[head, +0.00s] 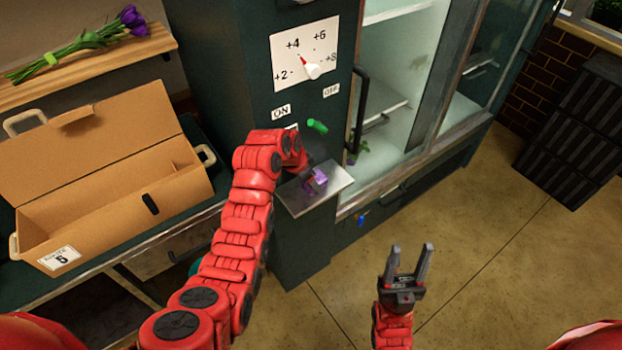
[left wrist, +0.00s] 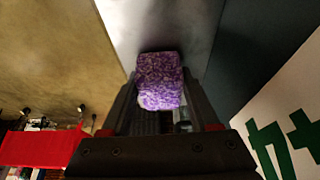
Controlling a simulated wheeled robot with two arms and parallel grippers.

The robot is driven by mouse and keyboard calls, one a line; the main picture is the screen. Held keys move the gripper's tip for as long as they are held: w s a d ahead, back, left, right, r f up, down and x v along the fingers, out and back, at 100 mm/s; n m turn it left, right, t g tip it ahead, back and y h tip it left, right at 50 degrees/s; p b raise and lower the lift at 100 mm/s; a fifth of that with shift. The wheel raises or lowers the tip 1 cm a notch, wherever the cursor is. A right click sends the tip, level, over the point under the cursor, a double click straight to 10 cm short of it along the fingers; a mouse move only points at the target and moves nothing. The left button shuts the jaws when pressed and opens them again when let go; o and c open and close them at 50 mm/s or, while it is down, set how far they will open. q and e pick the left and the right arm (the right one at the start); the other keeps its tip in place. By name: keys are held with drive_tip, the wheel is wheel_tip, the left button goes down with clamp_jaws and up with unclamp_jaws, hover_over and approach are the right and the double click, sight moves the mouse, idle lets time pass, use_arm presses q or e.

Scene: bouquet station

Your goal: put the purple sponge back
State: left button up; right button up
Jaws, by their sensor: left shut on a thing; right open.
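The purple sponge (head: 318,179) is at the small metal shelf (head: 297,204) on the front of the dark green cabinet. My left gripper (head: 311,183) is shut on it. In the left wrist view the speckled purple sponge (left wrist: 160,80) sits between the two fingers, with the grey metal surface (left wrist: 140,22) beyond it. I cannot tell whether the sponge touches the shelf. My right gripper (head: 410,250) is open and empty above the floor, to the right of the shelf and apart from it.
A dial panel (head: 304,55) and a green switch (head: 317,126) are above the shelf. A glass-doored cooler (head: 400,100) with a dark handle stands to its right. An open cardboard box (head: 100,185) is on the left bench. Black crates (head: 580,130) stand far right. The floor is clear.

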use_arm(q)
drive_tip(key=shift+f, duration=0.25)
drive_tip(key=o, duration=1.3)
drive_tip(key=shift+r, duration=0.1)
